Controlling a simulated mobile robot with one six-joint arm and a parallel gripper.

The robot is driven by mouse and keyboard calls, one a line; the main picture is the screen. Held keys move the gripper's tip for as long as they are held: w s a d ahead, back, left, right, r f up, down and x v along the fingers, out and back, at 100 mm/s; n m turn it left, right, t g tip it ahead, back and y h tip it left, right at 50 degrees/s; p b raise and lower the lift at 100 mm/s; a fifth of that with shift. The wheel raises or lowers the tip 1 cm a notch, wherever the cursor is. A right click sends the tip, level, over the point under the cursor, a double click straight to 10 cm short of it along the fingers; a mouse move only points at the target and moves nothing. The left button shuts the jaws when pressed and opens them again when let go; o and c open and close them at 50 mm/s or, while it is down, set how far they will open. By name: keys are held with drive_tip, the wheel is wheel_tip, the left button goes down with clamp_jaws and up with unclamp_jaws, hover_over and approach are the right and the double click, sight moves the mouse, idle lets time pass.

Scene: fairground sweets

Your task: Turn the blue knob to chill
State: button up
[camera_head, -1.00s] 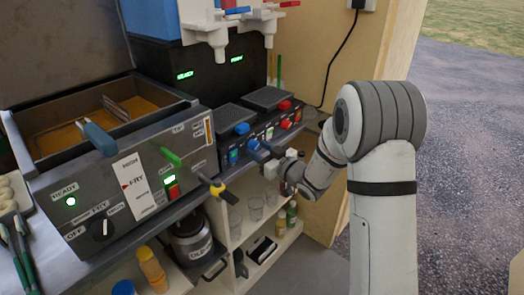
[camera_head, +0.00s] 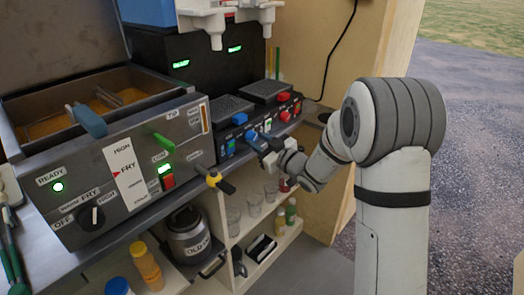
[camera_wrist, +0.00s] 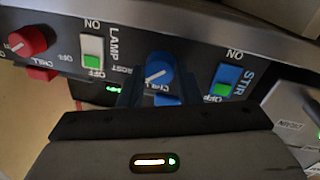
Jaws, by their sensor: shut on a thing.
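The blue knob (camera_wrist: 158,70) sits on the dark front panel of the griddle unit, and a white pointer line slants across its face. A "CHILL" label is next to its lower edge in the wrist view, and a "ROAST" label is to its left. My gripper (camera_wrist: 155,95) is shut on the blue knob, with its dark fingers partly hidden against the panel. In the head view my gripper (camera_head: 267,145) is at the panel front, and the blue knob (camera_head: 252,136) shows just left of it.
A blue-green STIR switch (camera_wrist: 227,82) and a white-green LAMP switch (camera_wrist: 92,51) flank the knob. A red knob (camera_wrist: 28,42) is further left in the wrist view. A fryer (camera_head: 130,160) stands left in the head view. Shelves with glasses (camera_head: 254,204) are below.

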drive_tip(key=n+b, duration=0.2)
drive_tip(key=b, duration=0.1)
drive_tip(key=n+b, duration=0.2)
drive_tip(key=b, duration=0.1)
drive_tip(key=n+y+b, duration=0.1)
drive_tip(key=n+b, duration=0.1)
drive_tip(key=b, duration=0.1)
drive_tip(key=shift+a+f, duration=0.1)
drive_tip(key=shift+f, duration=0.15)
drive_tip(key=n+b, duration=0.3)
drive_tip(key=shift+r+b, duration=0.15)
drive_tip(key=shift+b, duration=0.2)
drive_tip(key=shift+r+n+y+b, duration=0.15)
drive_tip(key=shift+n+y+b, duration=0.15)
drive_tip(key=shift+n+b, duration=0.35)
drive_tip(key=shift+r, duration=0.1)
drive_tip(key=o, duration=0.7)
drive_tip(key=shift+w+a, duration=0.1)
drive_tip(key=shift+c, duration=0.2)
drive_tip(key=o, duration=0.3)
drive_tip(key=shift+f, duration=0.2)
